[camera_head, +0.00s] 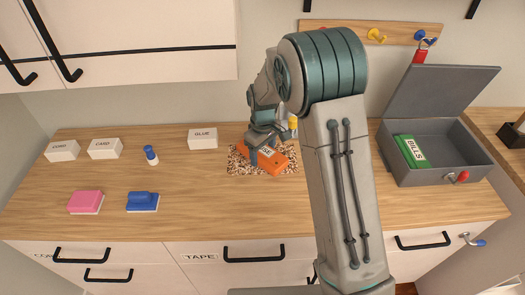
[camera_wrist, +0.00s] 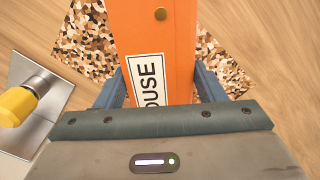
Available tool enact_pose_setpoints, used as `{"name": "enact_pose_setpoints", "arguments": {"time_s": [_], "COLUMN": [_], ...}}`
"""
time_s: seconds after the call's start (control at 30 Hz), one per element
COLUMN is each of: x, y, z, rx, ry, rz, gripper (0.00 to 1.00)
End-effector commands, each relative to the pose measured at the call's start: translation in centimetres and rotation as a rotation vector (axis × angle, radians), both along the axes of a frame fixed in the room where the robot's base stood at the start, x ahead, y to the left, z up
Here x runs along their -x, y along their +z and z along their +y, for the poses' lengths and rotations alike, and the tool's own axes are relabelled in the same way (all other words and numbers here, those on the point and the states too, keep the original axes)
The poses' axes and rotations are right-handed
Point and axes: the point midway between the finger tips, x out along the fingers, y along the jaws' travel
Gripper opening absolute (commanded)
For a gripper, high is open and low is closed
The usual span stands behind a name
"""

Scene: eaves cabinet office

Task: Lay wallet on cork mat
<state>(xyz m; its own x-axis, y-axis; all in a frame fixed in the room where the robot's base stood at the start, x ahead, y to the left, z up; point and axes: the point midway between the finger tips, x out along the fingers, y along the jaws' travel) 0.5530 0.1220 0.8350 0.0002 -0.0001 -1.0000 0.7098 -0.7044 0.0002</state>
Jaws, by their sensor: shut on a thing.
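The wallet (camera_head: 272,161) is orange with a white label; in the wrist view the wallet (camera_wrist: 152,42) shows a brass stud and label letters reading "OUSE". My gripper (camera_head: 262,150) is shut on it, with a blue finger on each side in the wrist view (camera_wrist: 164,85). The speckled brown cork mat (camera_head: 237,164) lies on the counter directly below the wallet, and its corners show on both sides in the wrist view (camera_wrist: 85,40). I cannot tell whether the wallet touches the mat. My arm hides part of the area to the right.
A yellow-topped item on a metal plate (camera_wrist: 20,103) stands close left of my gripper in the wrist view. A white GLUE box (camera_head: 203,138) is left of the mat. An open grey box (camera_head: 440,165) holding green BILLS (camera_head: 411,151) is at right.

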Motion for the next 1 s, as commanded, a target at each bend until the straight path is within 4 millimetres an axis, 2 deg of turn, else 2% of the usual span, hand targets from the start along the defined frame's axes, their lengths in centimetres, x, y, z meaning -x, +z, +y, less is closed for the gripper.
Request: {"name": "enact_pose_setpoints", "arguments": {"time_s": [0.2, 0.23, 0.3, 0.57, 0.7, 0.83, 1.0], "x": [0.0, 0.0, 0.0, 0.0, -0.1, -0.1, -0.1], "y": [-0.3, -0.3, -0.2, -0.2, 0.5, 2.6, 6.5], "z": [0.0, 0.0, 0.0, -0.1, 0.0, -0.1, -0.1], "rx": [0.000, 0.000, 0.000, 0.000, 0.000, -0.001, 0.000], "ry": [0.000, 0.000, 0.000, 0.000, 0.000, 0.000, 0.000], "rz": [0.000, 0.000, 0.000, 0.000, -0.001, -0.004, -0.004], "gripper": [0.39, 0.66, 0.85, 0.85, 0.85, 0.85, 0.85]}}
